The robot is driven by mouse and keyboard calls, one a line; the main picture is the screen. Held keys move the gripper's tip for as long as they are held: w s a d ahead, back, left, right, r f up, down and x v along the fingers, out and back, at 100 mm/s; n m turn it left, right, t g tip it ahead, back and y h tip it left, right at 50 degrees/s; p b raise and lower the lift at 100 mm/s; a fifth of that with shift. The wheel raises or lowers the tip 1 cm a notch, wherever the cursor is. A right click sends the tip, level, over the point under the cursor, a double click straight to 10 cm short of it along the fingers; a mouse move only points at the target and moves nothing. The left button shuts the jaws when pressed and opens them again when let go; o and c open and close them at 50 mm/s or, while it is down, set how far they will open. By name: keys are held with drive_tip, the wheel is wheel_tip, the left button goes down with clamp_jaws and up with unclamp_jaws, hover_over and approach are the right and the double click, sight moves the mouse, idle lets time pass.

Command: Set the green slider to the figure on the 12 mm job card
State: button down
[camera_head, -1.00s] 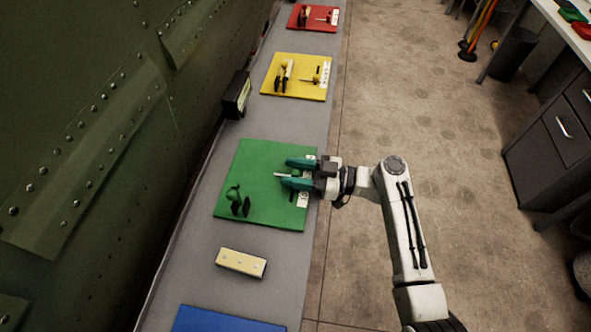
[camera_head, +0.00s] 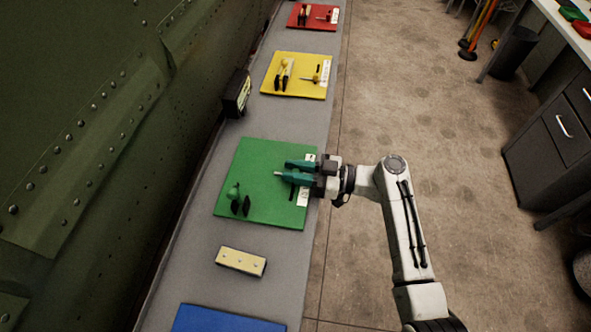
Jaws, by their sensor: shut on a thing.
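The green board (camera_head: 262,212) lies on the grey bench. My gripper (camera_head: 283,169) reaches over its right part from the right, its two teal fingers close together and shut on the green slider, which they mostly hide. A pale tip shows at the end of the nearer finger. A white printed card (camera_head: 303,197) lies on the board's right edge just below the fingers, with a dark slot beside it. Another white card bit (camera_head: 310,157) shows above my gripper. The print is too small to read, so I cannot tell which is the 12 mm job card.
A green and black tool (camera_head: 239,200) stands on the board's left part. A cream block (camera_head: 241,262) and a blue board (camera_head: 220,320) lie nearer. Yellow (camera_head: 296,88) and red (camera_head: 313,17) boards with tools lie farther. A black box (camera_head: 236,94) stands by the riveted green wall.

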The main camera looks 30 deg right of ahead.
drive_tip(key=shift+s+a+f+b, duration=0.15)
drive_tip(key=shift+s+a+b, duration=0.2)
drive_tip(key=shift+s, duration=0.2)
drive_tip(key=shift+s+a, duration=0.35)
drive_tip(key=shift+s, duration=0.1)
drive_tip(key=c, duration=1)
unclamp_jaws()
drive_tip(key=shift+d, duration=0.1)
drive_tip(key=b+v, duration=0.3)
drive_tip(key=v, duration=0.7)
drive_tip(key=shift+s+d, duration=0.2)
drive_tip(key=shift+d, duration=0.05)
